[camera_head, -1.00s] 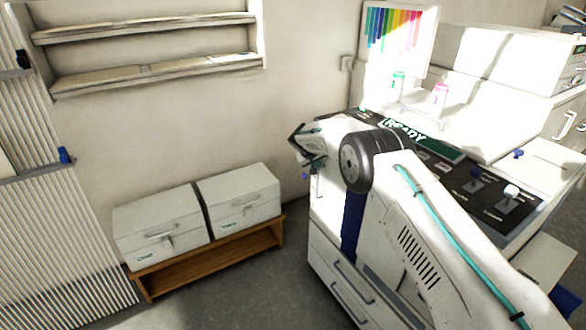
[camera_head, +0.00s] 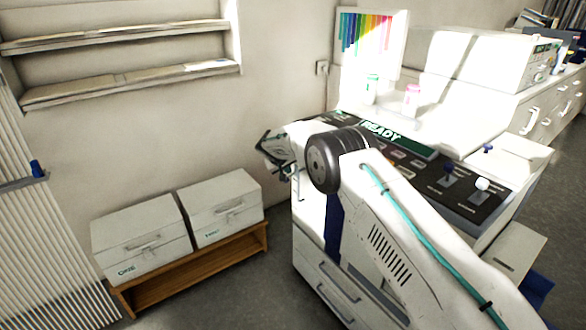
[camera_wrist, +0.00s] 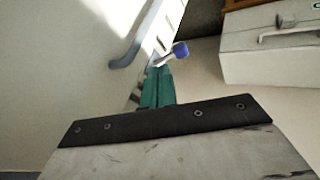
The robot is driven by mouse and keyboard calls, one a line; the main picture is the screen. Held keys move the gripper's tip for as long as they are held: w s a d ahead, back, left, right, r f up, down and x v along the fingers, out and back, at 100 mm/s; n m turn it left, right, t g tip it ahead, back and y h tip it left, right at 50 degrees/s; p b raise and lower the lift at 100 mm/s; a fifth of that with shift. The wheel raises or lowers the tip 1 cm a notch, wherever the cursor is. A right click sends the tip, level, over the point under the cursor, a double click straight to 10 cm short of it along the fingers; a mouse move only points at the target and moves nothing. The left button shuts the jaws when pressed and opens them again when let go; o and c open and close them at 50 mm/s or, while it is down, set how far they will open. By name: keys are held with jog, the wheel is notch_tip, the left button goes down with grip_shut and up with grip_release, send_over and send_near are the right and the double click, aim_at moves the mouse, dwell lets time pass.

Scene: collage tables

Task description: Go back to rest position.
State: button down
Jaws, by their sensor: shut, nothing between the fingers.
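My gripper (camera_wrist: 160,82) shows in the wrist view as two teal fingers closed against each other, with nothing held between them. Beyond the fingertips is a small blue-ended knob (camera_wrist: 180,49) on a pale stem; I cannot tell whether they touch. In the head view my arm is folded across the front of the white machine, and the gripper end (camera_head: 272,150) points left, beside the machine's left side. The fingers are small and dark there.
The white machine has a control panel with a READY display (camera_head: 381,131), levers and buttons. Two white boxes (camera_head: 140,240) sit on a low wooden bench (camera_head: 190,270) against the wall. Wall shelves (camera_head: 130,82) hang above. Grey floor lies open between bench and machine.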

jog(key=d+v, duration=0.1)
jog(key=v, duration=0.8)
jog(key=s+d+f+g, duration=0.2)
jog(key=s+d+g, duration=0.1)
jog(key=s, duration=0.6)
jog(key=s+d+r+g, duration=0.1)
jog(key=s+d+r, duration=0.45)
jog(key=s, duration=0.35)
jog(key=s+d+r+g, duration=0.2)
jog(key=s+d+r, duration=0.2)
jog(key=s+r, duration=0.4)
jog(key=s+d+r+g, duration=0.1)
jog(key=s+d+r, duration=0.4)
jog(key=s, duration=0.5)
jog(key=s+d+r+m+y, duration=0.1)
jog(key=s+d+r, duration=0.1)
jog(key=s, duration=0.7)
jog(key=s+d+r+m+t+y, duration=0.1)
jog(key=s+d+r, duration=0.1)
jog(key=s, duration=0.7)
jog(key=s+d+r+m+y, duration=0.1)
jog(key=s+d+r, duration=0.1)
jog(key=s, duration=0.8)
jog(key=shift+d+r+t, duration=0.4)
jog(key=shift+r, duration=0.1)
jog(key=shift+s, duration=0.15)
